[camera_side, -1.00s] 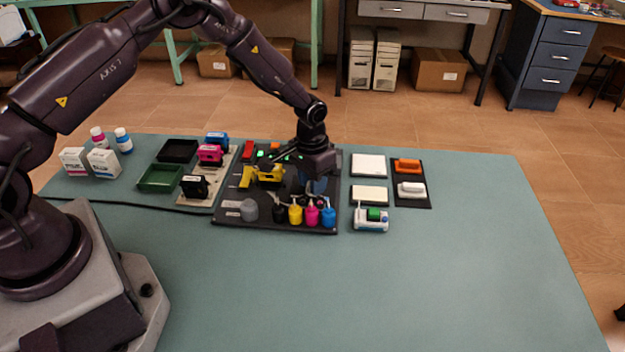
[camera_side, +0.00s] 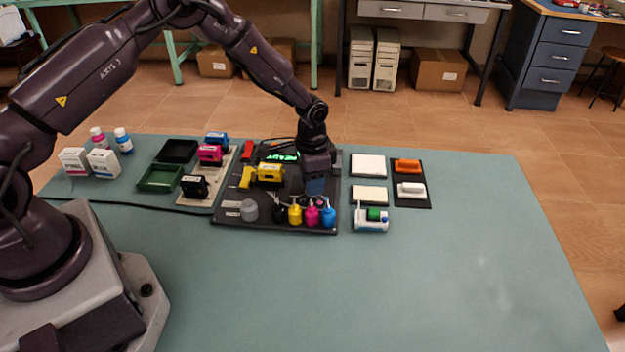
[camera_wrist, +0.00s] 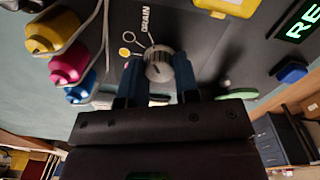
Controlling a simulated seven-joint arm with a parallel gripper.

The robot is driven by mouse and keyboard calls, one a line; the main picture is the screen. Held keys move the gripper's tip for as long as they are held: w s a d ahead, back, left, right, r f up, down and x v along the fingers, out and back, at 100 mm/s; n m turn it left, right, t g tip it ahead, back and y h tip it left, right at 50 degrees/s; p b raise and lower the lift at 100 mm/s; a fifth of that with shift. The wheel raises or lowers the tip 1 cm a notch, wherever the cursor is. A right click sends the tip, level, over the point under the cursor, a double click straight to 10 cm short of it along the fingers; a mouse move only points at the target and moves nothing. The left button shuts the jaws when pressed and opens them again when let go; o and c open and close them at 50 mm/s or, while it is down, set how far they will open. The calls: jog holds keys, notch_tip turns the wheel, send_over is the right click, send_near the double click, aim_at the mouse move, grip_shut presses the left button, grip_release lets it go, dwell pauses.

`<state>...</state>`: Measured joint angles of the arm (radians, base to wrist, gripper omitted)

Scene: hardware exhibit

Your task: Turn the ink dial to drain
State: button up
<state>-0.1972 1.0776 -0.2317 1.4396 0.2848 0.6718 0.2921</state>
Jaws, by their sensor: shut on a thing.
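The ink dial (camera_wrist: 158,62) is a round grey knob with ribbed sides on the dark panel (camera_wrist: 215,50), in the upper middle of the wrist view. The word DRAIN (camera_wrist: 146,20) is printed above it, and small round marks joined by lines sit to its upper left. My gripper (camera_wrist: 159,74) is shut on the dial, one blue finger on each side. I cannot tell which mark the dial points to. In the side view my gripper (camera_side: 315,188) stands over the right part of the panel and hides the dial.
Yellow, magenta and blue ink bottles (camera_side: 312,216) with tubes stand close at the panel's front. A yellow cartridge (camera_side: 269,173) and lit green display (camera_side: 283,156) are left of my gripper. White pads (camera_side: 368,166) lie to the right. The table's front right is clear.

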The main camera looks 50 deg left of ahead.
jog(key=o, duration=0.9)
jog(key=shift+o, duration=0.2)
jog(key=shift+r, duration=0.1)
notch_tip(320, 180, up, 13)
jog(key=shift+a, duration=0.2)
